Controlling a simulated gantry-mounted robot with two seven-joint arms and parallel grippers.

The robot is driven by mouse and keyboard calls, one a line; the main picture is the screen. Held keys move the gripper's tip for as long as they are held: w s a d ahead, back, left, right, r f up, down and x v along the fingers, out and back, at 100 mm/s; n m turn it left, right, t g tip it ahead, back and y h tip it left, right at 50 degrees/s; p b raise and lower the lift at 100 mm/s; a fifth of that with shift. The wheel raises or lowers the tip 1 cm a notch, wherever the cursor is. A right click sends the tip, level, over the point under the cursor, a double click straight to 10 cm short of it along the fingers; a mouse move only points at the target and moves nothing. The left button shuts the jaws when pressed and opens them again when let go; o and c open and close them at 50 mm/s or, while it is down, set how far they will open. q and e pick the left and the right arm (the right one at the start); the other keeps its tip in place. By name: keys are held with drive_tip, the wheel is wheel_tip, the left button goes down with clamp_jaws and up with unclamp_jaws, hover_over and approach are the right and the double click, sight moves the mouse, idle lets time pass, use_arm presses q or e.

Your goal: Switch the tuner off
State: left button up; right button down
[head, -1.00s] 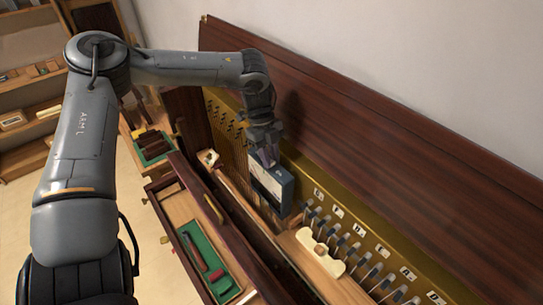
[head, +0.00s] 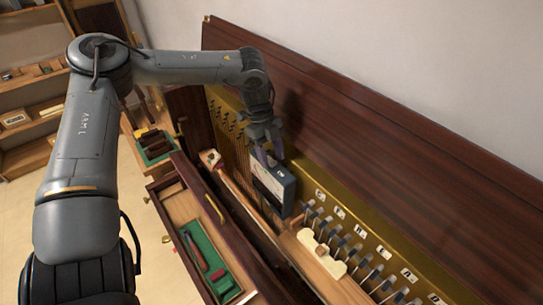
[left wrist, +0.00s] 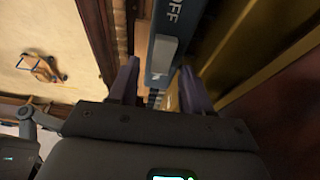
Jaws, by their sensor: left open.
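The tuner (head: 281,186) is a dark blue box with a pale front, standing upright inside the piano. In the left wrist view its narrow blue face (left wrist: 158,75) shows the letters OFF and a grey switch (left wrist: 163,52). My left gripper (head: 266,157) is just over the top of the tuner in the head view. In the left wrist view its two purple fingers (left wrist: 160,88) are apart, one on each side of the tuner's near end. I cannot tell whether a finger touches it. My right gripper is not in view.
A row of dark tuning pieces with lettered labels (head: 340,213) runs along the brass strip right of the tuner. A cream block (head: 321,253) lies in front of them. A wooden tray with green felt (head: 197,238) is at the lower left. The dark wooden panel (head: 380,130) rises behind.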

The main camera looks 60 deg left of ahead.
use_arm(q)
drive_tip(key=v, duration=1)
drive_tip(key=shift+r, duration=0.2)
